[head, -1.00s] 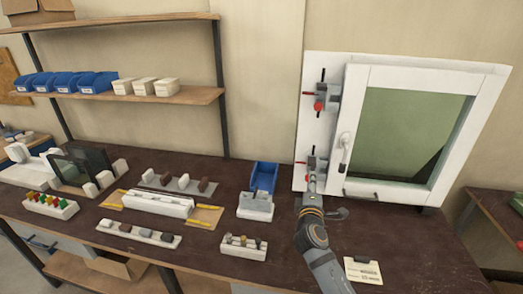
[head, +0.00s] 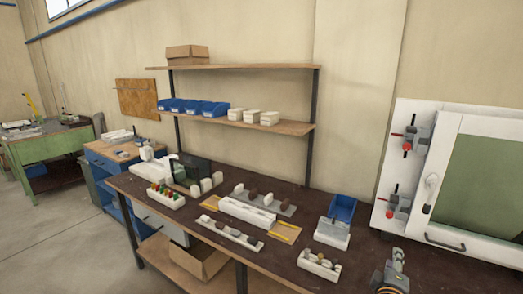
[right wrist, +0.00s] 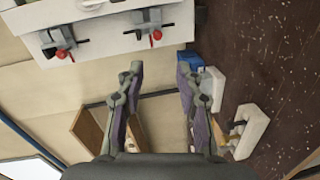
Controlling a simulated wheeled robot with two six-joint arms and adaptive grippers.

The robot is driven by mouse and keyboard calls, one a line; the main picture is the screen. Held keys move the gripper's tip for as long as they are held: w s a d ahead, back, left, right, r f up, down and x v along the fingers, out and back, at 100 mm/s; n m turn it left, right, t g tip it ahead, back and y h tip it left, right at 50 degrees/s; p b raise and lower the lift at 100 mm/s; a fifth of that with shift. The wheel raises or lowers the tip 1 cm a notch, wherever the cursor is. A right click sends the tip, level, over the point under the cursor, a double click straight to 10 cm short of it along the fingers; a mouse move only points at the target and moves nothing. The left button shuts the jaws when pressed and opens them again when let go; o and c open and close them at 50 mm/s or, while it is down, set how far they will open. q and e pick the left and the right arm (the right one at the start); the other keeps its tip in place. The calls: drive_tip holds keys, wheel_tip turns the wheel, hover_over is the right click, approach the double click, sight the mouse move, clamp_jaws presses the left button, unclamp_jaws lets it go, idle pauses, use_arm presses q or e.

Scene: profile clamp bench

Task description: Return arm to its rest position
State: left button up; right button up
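My right gripper (head: 397,256) shows at the lower right of the head view, in front of the white window panel and below its lower clamp. In the right wrist view its two fingers (right wrist: 160,72) are spread apart with nothing between them. The upper clamp (head: 411,138) and the lower clamp (head: 397,206), both with red tips, are mounted on the white panel (head: 400,172) left of the window frame. Both clamps also show at the top of the wrist view (right wrist: 60,43), apart from the fingers. My left gripper is out of view.
The dark bench (head: 290,272) carries a blue bin (head: 343,207), a white block with small parts (head: 318,265), a long white profile fixture (head: 247,213) and racks of small pieces. A shelf (head: 285,125) with bins stands behind. Open floor lies at the left.

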drive_tip(key=s+a+f+m+g+y, duration=0.35)
drive_tip(key=s+f, duration=0.25)
drive_tip(key=s, duration=0.2)
drive_tip(key=s+a+f+m+g+y, duration=0.25)
drive_tip(key=s+a+f, duration=0.25)
drive_tip(key=s, duration=0.3)
drive_tip(key=s+a+f+m+g+y, duration=0.2)
drive_tip(key=s+a+f+m+g, duration=0.15)
drive_tip(key=s+f, duration=0.35)
drive_tip(key=s+d+f+g, duration=0.1)
drive_tip(key=s+f, duration=0.1)
drive_tip(key=f, duration=1)
drive_tip(key=s+d+f+g, duration=0.1)
drive_tip(key=s+f, duration=0.1)
drive_tip(key=f, duration=1)
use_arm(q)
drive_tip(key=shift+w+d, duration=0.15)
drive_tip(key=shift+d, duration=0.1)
use_arm(e)
drive_tip(key=s+d+f+g, duration=0.1)
drive_tip(key=s+f, duration=1.5)
drive_tip(key=s, duration=0.2)
drive_tip(key=shift+d+f, duration=0.2)
drive_tip(key=shift+f, duration=0.05)
drive_tip(key=shift+o, duration=0.4)
drive_tip(key=shift+s, duration=0.15)
